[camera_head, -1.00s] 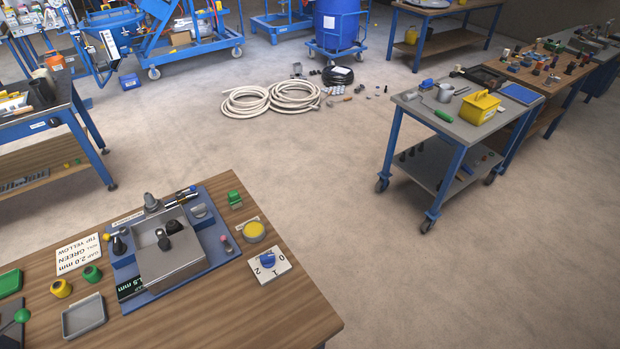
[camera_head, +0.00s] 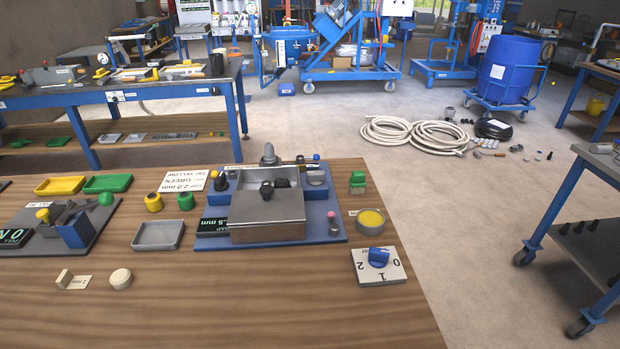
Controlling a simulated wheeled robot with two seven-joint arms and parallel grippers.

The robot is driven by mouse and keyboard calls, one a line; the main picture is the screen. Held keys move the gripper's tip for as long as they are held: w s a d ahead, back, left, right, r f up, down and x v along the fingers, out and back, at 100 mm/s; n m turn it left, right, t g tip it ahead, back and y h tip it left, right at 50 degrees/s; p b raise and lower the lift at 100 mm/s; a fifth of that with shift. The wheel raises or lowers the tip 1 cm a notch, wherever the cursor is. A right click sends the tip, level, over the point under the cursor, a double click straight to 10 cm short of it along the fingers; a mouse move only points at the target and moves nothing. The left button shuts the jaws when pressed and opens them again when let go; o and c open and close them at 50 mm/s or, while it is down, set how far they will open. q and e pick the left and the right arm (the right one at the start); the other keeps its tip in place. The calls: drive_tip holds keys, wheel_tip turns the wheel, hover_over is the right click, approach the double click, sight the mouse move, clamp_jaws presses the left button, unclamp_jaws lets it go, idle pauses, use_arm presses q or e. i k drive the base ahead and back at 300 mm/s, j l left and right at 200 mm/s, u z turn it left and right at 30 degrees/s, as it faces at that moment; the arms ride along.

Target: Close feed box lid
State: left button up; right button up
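A grey metal box (camera_head: 268,214) stands on a blue base plate (camera_head: 331,232) on the wooden workbench (camera_head: 270,310). It appears to be the feed box. Dark knobs (camera_head: 267,190) show at its top, within a raised rim. I cannot tell which part is the lid or how far it is open. A grey upright fitting (camera_head: 268,154) stands behind the box, and a dark knob (camera_head: 220,181) stands at its left. Neither of my grippers is in view.
A blue rotary switch (camera_head: 378,257) and a yellow-topped round dish (camera_head: 370,220) lie right of the plate. A grey tray (camera_head: 158,235) and yellow and green cups (camera_head: 153,202) lie left. The bench front is mostly clear. A blue-legged cart (camera_head: 553,213) stands at right.

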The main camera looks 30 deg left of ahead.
sight(267, 204)
drive_tip(key=u, duration=0.35)
drive_tip(key=j+u, duration=0.15)
drive_tip(key=u, duration=0.6)
drive_tip(key=k+l, duration=0.15)
drive_tip(key=l, duration=0.2)
